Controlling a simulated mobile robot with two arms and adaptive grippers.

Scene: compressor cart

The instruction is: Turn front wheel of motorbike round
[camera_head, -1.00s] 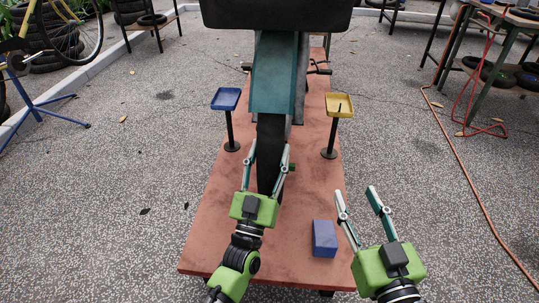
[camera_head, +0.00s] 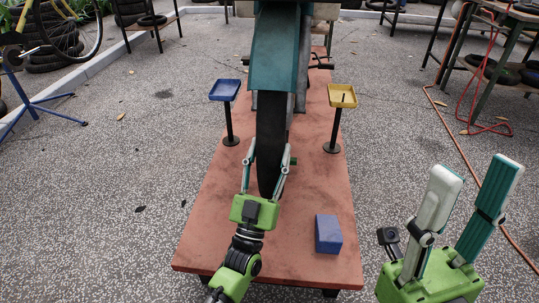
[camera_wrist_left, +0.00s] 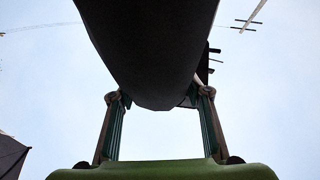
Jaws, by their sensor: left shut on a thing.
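The motorbike's front wheel (camera_head: 271,150) is a dark tyre below a teal fender (camera_head: 274,62), standing on the red platform (camera_head: 215,230). My left gripper (camera_head: 270,160) has its fingers on both sides of the tyre's lower part and is shut on it. In the left wrist view the tyre (camera_wrist_left: 155,50) fills the space between the two fingers (camera_wrist_left: 158,105). My right gripper (camera_head: 482,172) is raised at the lower right, open and empty, with its fingers pointing up and apart from the bike.
A blue box (camera_head: 328,234) lies on the platform right of the wheel. A blue tray (camera_head: 224,90) and a yellow tray (camera_head: 342,95) stand on posts at either side. Tyres and benches stand at the back.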

